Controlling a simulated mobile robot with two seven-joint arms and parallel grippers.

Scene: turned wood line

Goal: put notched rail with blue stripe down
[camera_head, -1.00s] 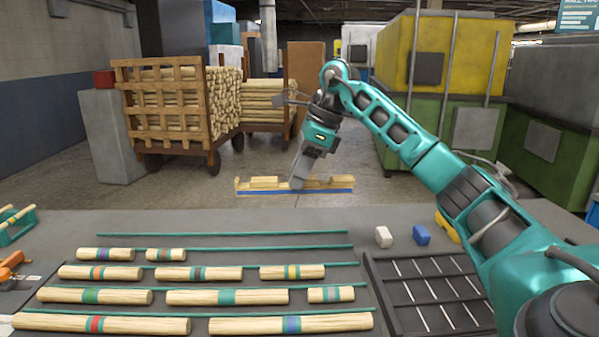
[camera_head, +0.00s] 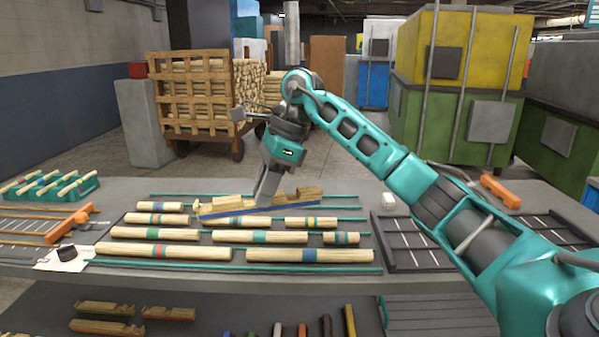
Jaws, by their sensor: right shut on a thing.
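The notched wooden rail with a blue stripe (camera_head: 222,212) is held by my right gripper (camera_head: 267,197), which is shut on it near its middle. The rail slants slightly, its right end higher in the picture. It overlaps the back rows of dowels on the grey table (camera_head: 130,258). I cannot tell whether it touches them or hangs above. The gripper hides part of the rail. My left gripper is not in view.
Dowels with coloured bands (camera_head: 165,251) lie in rows between teal strips (camera_head: 240,266). A black slotted tray (camera_head: 412,262) is at right, a teal rack (camera_head: 45,190) at left. Other notched rails (camera_head: 105,327) lie on a lower shelf.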

